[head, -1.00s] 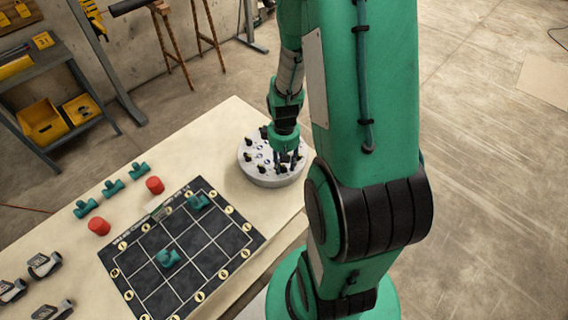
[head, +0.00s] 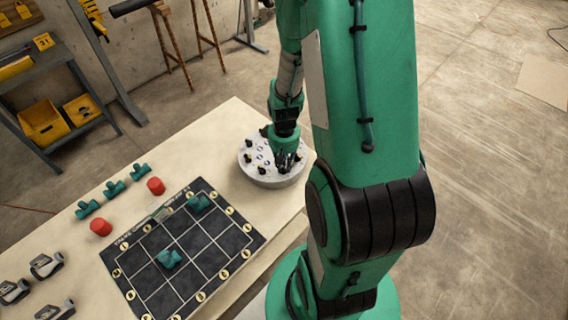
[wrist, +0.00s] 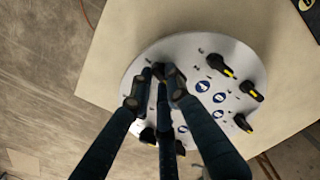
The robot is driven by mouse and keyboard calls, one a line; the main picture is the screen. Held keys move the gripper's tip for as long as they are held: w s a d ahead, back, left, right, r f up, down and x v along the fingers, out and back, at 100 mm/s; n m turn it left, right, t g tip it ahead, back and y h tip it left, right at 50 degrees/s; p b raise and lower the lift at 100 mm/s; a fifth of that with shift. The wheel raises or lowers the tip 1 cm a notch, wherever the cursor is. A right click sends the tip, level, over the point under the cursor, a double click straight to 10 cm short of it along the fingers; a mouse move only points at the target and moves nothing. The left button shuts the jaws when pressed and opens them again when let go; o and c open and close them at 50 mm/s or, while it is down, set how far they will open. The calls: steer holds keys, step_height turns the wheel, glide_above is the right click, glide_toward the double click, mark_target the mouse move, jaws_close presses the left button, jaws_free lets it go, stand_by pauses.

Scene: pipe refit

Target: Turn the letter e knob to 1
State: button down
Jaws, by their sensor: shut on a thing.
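A round white panel (head: 262,178) with several black knobs stands on the table; it fills the middle of the wrist view (wrist: 183,50). The knobs carry yellow marks, and several blue round labels sit among them. The letters are too small to read, so I cannot tell which knob is e. My gripper (head: 286,164) points down at the panel's right part. In the wrist view my gripper (wrist: 154,88) is shut on a black knob near the panel's left edge. The fingers hide most of this knob and its pointer setting.
Other knobs stand close by, such as one at the upper right (wrist: 250,91). A black grid board (head: 184,250) lies left of the panel with teal pipe pieces on it. Red cylinders (head: 156,186) and more fittings lie along the table's left side.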

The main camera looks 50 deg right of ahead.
mark_target(284, 167)
steer(key=m+p, duration=0.1)
steer(key=m, duration=0.3)
steer(key=shift+p, duration=0.3)
steer(key=m+p, duration=0.1)
steer(key=m, duration=0.3)
steer(key=shift+s+a+m, duration=0.1)
steer(key=shift+m, duration=0.3)
steer(key=c, duration=1.7)
jaws_free()
steer(key=shift+o, duration=0.2)
step_height(284, 167, up, 12)
